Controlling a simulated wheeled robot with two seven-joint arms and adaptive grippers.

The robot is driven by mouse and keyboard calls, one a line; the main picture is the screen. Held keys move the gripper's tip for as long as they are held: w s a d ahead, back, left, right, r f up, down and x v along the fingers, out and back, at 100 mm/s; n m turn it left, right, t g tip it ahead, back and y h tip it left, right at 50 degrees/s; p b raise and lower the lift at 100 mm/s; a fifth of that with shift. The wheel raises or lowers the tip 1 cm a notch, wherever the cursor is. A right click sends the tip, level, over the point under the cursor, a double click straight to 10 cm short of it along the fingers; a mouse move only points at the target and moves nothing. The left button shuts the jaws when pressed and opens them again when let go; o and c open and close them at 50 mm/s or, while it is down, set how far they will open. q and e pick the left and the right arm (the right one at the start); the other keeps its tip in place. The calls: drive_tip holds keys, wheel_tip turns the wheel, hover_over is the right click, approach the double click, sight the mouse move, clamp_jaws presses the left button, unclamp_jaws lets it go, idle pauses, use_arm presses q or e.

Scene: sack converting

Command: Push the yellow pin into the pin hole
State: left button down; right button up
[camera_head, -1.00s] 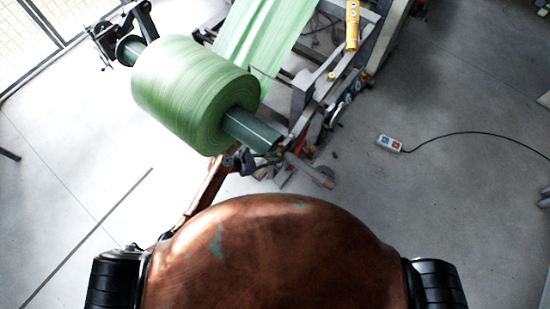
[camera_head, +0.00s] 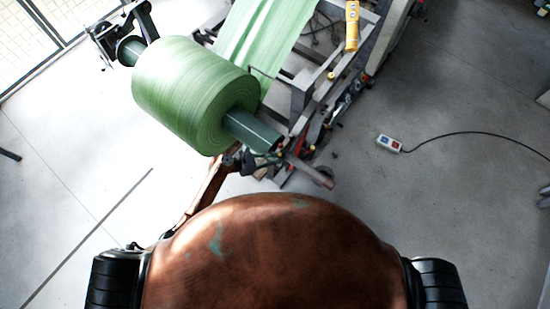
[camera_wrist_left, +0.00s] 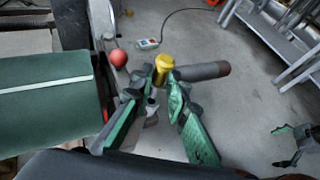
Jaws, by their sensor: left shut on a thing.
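The yellow pin (camera_wrist_left: 163,66) stands between the tips of my left gripper (camera_wrist_left: 166,86), beside a dark grey bar (camera_wrist_left: 205,71). The green-padded fingers are shut on the pin. In the head view my left gripper (camera_head: 262,157) is at the near end of the roll's shaft, and the pin is only a tiny yellow spot. The pin hole is hidden, so I cannot tell how deep the pin sits. My right gripper (camera_wrist_left: 288,146) appears at the right edge of the left wrist view, fingers apart and empty, away from the machine.
A red ball knob (camera_wrist_left: 118,58) is close left of the pin. The green roll (camera_head: 188,92) and its shaft (camera_head: 247,130) lie left of the frame. A yellow pendant (camera_head: 352,25) hangs beyond. A socket box (camera_head: 389,143) with a cable lies on open floor at right.

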use_arm(q)
drive_tip(key=shift+f+b, duration=0.7)
drive_tip(key=shift+f, duration=0.5)
drive_tip(key=c, duration=2.2)
unclamp_jaws()
drive_tip(key=shift+o, duration=0.6)
drive_tip(key=o, duration=0.5)
drive_tip(key=shift+c, duration=0.2)
drive_tip(key=shift+r, duration=0.1)
wheel_tip(320, 180, up, 8)
drive_tip(key=s+a+p, duration=0.1)
drive_tip(key=a+p, duration=0.1)
drive_tip(key=p, duration=0.6)
drive_tip(key=shift+a, duration=0.2)
